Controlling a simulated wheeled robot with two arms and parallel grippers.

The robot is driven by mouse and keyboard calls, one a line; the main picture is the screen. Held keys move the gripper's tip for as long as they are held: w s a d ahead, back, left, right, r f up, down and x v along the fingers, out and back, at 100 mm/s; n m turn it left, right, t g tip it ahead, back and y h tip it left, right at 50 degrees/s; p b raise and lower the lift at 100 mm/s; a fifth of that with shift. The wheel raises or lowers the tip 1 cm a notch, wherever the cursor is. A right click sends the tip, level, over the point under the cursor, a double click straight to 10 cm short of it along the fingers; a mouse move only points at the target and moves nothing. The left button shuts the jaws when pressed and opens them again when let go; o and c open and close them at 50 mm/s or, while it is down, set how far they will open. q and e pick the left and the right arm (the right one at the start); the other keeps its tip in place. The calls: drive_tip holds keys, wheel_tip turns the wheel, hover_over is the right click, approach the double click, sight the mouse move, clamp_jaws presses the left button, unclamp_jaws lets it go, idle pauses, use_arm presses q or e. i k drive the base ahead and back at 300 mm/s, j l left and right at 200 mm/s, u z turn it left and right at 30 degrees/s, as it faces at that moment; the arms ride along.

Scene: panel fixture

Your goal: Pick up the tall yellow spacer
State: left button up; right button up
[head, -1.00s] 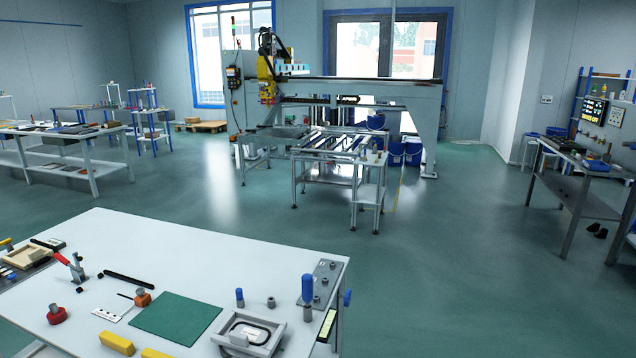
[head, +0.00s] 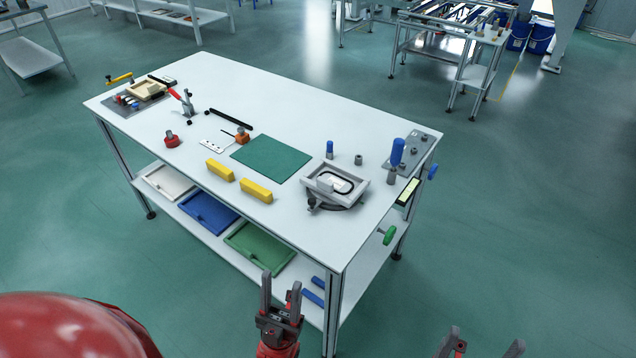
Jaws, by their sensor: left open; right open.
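Two yellow blocks lie near the front edge of the white table: a left yellow block (head: 219,171) and a right yellow block (head: 256,191). They are apart from each other, and I cannot tell for sure which one is the tall spacer. My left gripper (head: 281,287) is open and empty, in front of the table and lower in the picture than both blocks. My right gripper (head: 485,343) is open at the bottom edge, well to the right of the blocks, with only its fingers showing.
A green mat (head: 271,158) lies behind the blocks, and a grey tray fixture (head: 337,187) stands to their right. A red knob piece (head: 172,139) is to the left. Coloured trays, such as a green tray (head: 259,247), lie on the lower shelf. The white tabletop (head: 300,215) is bare in front.

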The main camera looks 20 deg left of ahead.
sight(254, 189)
drive_tip(key=j+u, duration=0.4)
drive_tip(key=i+j+u, duration=0.15)
drive_tip(key=u, duration=0.2)
drive_tip(key=i+j+u, duration=0.1)
drive_tip(key=j+u, duration=0.15)
drive_tip(key=u, duration=0.15)
